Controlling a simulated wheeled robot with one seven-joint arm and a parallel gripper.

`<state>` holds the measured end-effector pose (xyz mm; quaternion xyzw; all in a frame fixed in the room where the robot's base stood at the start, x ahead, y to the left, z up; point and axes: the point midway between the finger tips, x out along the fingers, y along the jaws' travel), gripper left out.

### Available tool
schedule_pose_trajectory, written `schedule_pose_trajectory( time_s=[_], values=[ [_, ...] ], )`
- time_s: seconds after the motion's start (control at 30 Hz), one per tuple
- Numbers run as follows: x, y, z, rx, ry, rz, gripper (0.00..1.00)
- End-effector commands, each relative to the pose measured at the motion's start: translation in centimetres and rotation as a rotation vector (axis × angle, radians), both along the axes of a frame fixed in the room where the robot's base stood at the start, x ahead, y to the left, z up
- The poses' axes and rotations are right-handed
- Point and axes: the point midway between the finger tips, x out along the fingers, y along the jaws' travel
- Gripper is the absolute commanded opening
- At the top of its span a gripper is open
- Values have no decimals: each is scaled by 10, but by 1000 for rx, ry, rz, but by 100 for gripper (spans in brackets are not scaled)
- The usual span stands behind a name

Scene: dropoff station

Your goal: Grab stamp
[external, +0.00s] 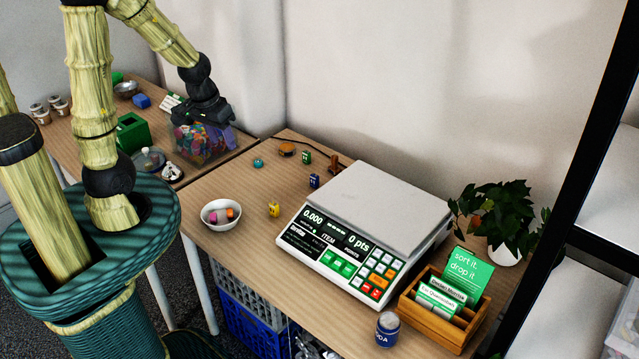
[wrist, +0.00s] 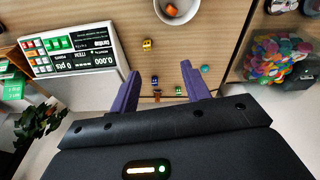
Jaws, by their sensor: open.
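A small brown wooden piece (external: 334,164), which looks like the stamp, stands at the back of the table, close to the scale's far left corner. In the wrist view the same brown piece (wrist: 157,96) shows between my purple fingers, further off near the wall edge; its details are too small to tell. My gripper (wrist: 160,70) is open, with nothing between its fingers. In the external view my gripper (external: 208,136) is up left of the stamp, in front of or over a clear bin of colourful pieces (external: 196,149), well apart from the stamp.
Small yellow (external: 274,209), blue (external: 314,181) and green (external: 306,158) figures, a teal piece (external: 258,163) and an orange piece (external: 287,150) stand around the stamp. A white scale (external: 365,205) fills the right. A bowl (external: 221,214) is at the front left. The wall is behind.

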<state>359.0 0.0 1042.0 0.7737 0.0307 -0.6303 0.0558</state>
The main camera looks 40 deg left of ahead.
Motion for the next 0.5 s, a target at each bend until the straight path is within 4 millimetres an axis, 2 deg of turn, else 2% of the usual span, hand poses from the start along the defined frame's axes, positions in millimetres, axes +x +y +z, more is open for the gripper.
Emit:
schedule_pose_trajectory(
  time_s=[0.03, 0.27, 0.5],
  values=[
    [10, 1, -18, -32, 21, 74, 47],
    [76, -1, -81, -295, 160, 564, 47],
    [159, 3, -140, -663, 339, 1062, 47]
  ],
)
